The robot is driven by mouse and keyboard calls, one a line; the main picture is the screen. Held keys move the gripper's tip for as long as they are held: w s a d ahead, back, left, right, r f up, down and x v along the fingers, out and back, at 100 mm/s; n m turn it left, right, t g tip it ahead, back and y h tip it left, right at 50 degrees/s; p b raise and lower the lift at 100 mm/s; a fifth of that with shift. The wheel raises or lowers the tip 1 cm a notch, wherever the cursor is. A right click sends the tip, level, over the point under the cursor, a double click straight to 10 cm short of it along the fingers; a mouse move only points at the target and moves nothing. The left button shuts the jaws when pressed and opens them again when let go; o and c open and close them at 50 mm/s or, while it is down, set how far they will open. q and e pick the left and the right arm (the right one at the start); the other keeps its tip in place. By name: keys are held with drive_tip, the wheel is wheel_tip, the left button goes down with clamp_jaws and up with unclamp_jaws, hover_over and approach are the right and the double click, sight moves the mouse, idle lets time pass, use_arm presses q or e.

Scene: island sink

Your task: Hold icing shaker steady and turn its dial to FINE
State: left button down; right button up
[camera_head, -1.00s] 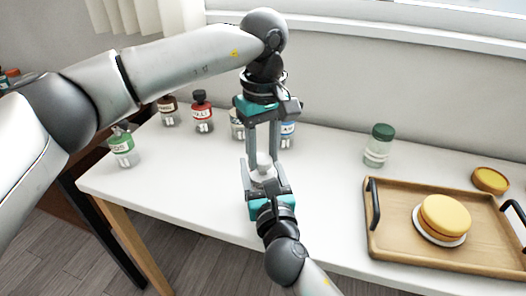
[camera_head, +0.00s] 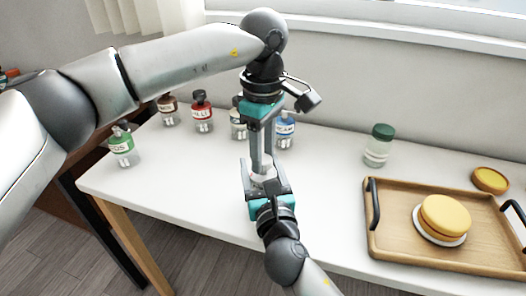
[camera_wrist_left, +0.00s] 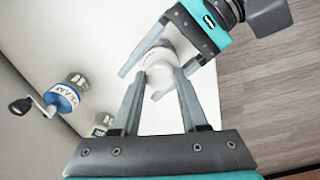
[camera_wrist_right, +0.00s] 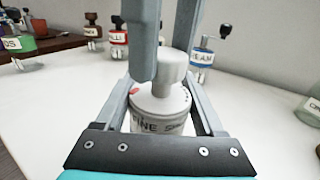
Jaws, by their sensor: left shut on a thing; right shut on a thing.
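The white icing shaker (camera_head: 264,177) stands upright over the white counter. Its lower body is between the fingers of my right gripper (camera_head: 262,182), which is shut on it from the front. My left gripper (camera_head: 260,168) points straight down from above and is shut on the dial's knob (camera_wrist_right: 173,62). In the right wrist view a red dot (camera_wrist_right: 134,91) shows on the dial's left side, above and left of the printed word FINE (camera_wrist_right: 144,126). More lettering right of FINE is unclear. The left wrist view shows the shaker top (camera_wrist_left: 158,60) between my left fingers, where the grip is partly hidden.
Several labelled bottles stand behind, among them a green one (camera_head: 122,148), a red one (camera_head: 202,113) and a blue one (camera_head: 285,131). The counter between bottles and shaker is clear.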

drive_tip(key=shift+f, duration=0.1)
use_arm(q)
drive_tip(key=shift+c, duration=2)
unclamp_jaws()
wheel_tip(320, 180, up, 12)
use_arm(e)
drive_tip(key=o, duration=1.5)
drive_tip(key=shift+c, duration=0.2)
drive_tip(key=shift+s, duration=0.1)
